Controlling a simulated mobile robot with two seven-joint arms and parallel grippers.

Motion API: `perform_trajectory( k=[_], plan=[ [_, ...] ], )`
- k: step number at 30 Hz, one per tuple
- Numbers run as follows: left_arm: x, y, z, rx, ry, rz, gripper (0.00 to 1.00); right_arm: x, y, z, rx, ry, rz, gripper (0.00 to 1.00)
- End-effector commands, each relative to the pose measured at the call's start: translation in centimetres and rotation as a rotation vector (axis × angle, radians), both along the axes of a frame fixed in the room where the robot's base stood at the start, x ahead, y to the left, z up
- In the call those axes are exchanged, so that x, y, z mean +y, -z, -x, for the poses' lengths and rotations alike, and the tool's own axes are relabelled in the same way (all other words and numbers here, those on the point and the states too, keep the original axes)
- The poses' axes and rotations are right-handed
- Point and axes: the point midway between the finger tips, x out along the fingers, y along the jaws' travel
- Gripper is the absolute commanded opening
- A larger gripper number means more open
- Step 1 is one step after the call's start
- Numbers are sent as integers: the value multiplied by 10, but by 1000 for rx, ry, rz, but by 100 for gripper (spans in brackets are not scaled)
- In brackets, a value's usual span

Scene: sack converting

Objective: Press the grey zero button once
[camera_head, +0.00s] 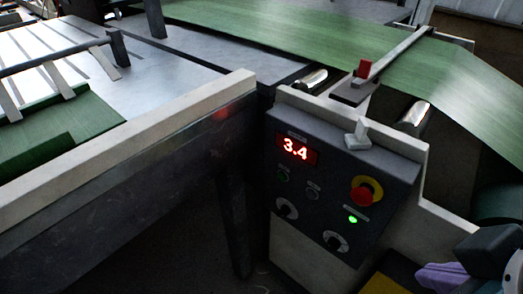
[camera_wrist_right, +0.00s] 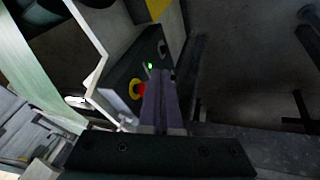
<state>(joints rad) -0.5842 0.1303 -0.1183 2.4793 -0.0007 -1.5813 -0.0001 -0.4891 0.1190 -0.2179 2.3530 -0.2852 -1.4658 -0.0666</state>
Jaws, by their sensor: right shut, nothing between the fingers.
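The control panel (camera_head: 325,215) is a dark sloped box with a red display (camera_head: 297,149) reading 3.4. A small grey button (camera_head: 313,190), which looks like the zero button, sits below the display, right of a dark green button (camera_head: 283,174). My right gripper (camera_head: 422,278) has purple fingers, shut and empty, at the lower right, apart from the grey button. In the right wrist view the shut fingers (camera_wrist_right: 160,76) point toward the panel (camera_wrist_right: 130,68) and cover part of it; I cannot make out the grey button there. My left gripper is not in view.
A red emergency stop (camera_head: 366,190) on a yellow collar and a lit green lamp (camera_head: 352,219) lie between my right gripper and the grey button. Two knobs (camera_head: 287,208) (camera_head: 335,241) sit low on the panel. Green sheet (camera_head: 300,30) runs over rollers behind; a pale rail (camera_head: 130,150) stands left.

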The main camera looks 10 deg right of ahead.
Motion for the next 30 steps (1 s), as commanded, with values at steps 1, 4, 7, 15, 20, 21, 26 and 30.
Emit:
perform_trajectory(
  k=[1, 4, 7, 15, 20, 21, 26, 30],
  plan=[
    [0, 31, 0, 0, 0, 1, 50, -4, 30, -9, -25, -21, 53, 0],
    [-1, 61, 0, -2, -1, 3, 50, -10, 55, -28, -79, -70, 169, 0],
    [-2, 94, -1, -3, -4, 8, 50, -14, 80, -48, -135, -129, 299, 0],
    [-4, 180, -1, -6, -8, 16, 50, -8, 128, -102, -302, -325, 679, 0],
    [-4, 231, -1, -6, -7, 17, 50, 10, 149, -130, -403, -457, 918, 0],
    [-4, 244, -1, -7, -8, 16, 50, 16, 154, -136, -427, -491, 980, 0],
    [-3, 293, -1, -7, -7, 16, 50, 48, 172, -157, -528, -627, 1231, 0],
    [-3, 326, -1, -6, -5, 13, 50, 79, 184, -167, -603, -730, 1426, 0]
  ],
)
